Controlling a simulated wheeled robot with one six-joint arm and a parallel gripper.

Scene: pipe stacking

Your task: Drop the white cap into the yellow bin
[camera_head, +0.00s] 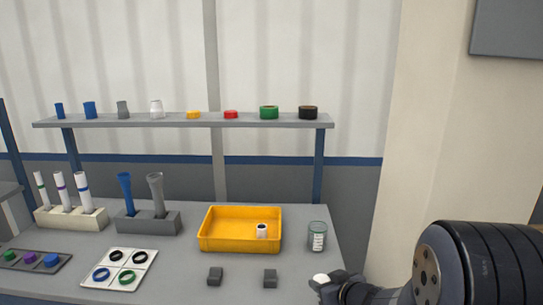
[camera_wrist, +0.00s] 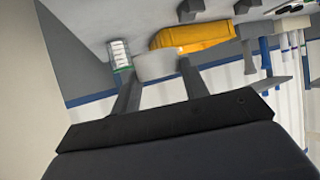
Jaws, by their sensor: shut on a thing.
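The yellow bin (camera_head: 226,245) stands on the table, and its side also shows in the wrist view (camera_wrist: 197,37). My gripper (camera_head: 328,282) is low at the right front of the table in the head view, to the right of and nearer than the bin. In the wrist view my gripper (camera_wrist: 158,82) has its two dark fingers on either side of the white cap (camera_wrist: 153,66) and is shut on it. The white cap also shows as a small white top (camera_head: 320,278) in the head view. The cap is outside the bin; its lower part is hidden by the fingers.
A small white cylinder (camera_head: 262,231) with a dark opening sits in the bin. A labelled clear jar (camera_head: 317,237) stands right of the bin, near the table edge. A shelf (camera_head: 180,122) with several caps spans behind.

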